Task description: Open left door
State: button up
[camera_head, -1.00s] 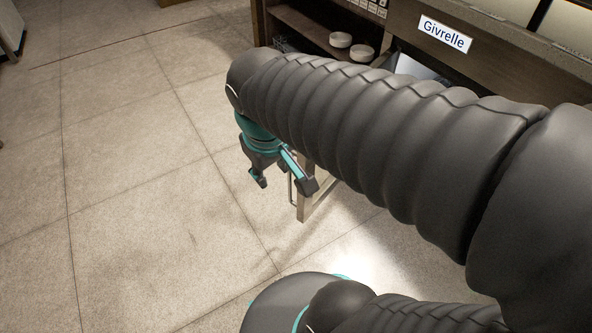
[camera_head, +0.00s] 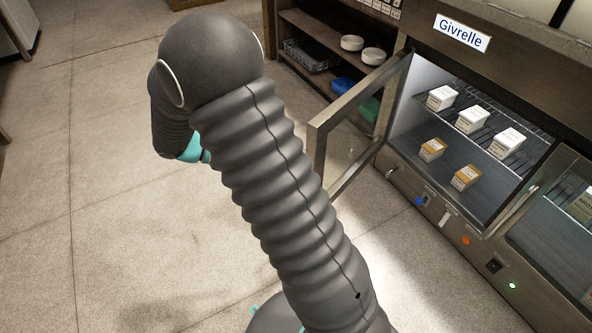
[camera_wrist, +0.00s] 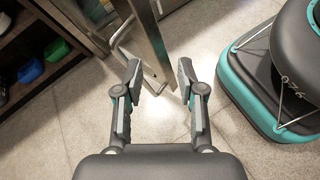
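The left door (camera_head: 318,150) is a glass door in a metal frame. It stands swung well out from the lit left compartment of the Givrelle cabinet (camera_head: 398,168), whose inside is exposed. In the wrist view the door's frame (camera_wrist: 150,38) rises just beyond my fingertips, with a thin bar handle (camera_wrist: 122,38) on its left side. My gripper (camera_wrist: 159,75) is open, with its two fingers apart and nothing clearly held between them. I cannot tell whether a finger touches the door. In the head view my arm hides the fingers.
White and orange boxes (camera_head: 471,120) stand on the cabinet's shelves. A second glass door (camera_head: 560,215) is at the right. Dark shelving (camera_head: 305,22) with white bowls (camera_head: 352,42) and a blue bin (camera_head: 343,86) stands behind the door. The floor to the left (camera_head: 80,220) is clear.

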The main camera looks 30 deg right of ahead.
jog(key=w+a+f+n+t+h+b, duration=0.1)
jog(key=w+f+n+h, duration=0.2)
jog(key=f, duration=0.2)
jog(key=w+a+f+n+h, duration=0.2)
jog(key=w+f+h, duration=0.1)
jog(key=f, duration=0.3)
jog(key=b+x, duration=0.1)
jog(key=x, duration=1.3)
jog(key=shift+r, duration=0.15)
grip_shut()
